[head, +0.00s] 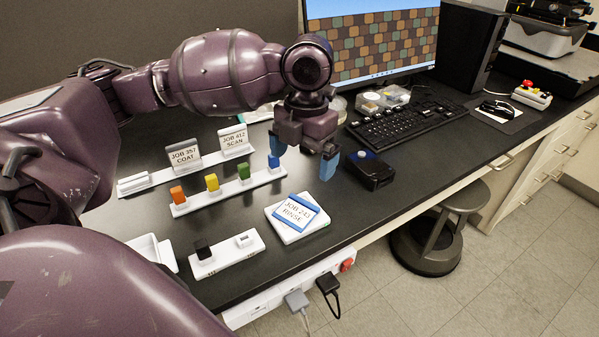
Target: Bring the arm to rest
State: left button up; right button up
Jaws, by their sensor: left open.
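My left arm (225,70) comes in from the left and reaches over the bench. My left gripper (303,157) is open and empty. Its blue-tipped fingers point down above the bench, beside the blue piece at the end of the peg strip and behind the "JOB 243 RINSE" card (300,212). That card lies on a white block. My right gripper is not in view.
A white strip (230,191) holds orange, yellow, green and blue pieces. Job cards (184,156) stand behind it. A black box (369,170) sits right of the gripper, near the keyboard (407,122). A white strip (227,256) with a black block is in front. A stool (440,225) stands on the floor.

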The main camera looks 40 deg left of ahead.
pick_arm(q)
jog(key=shift+r, duration=0.65)
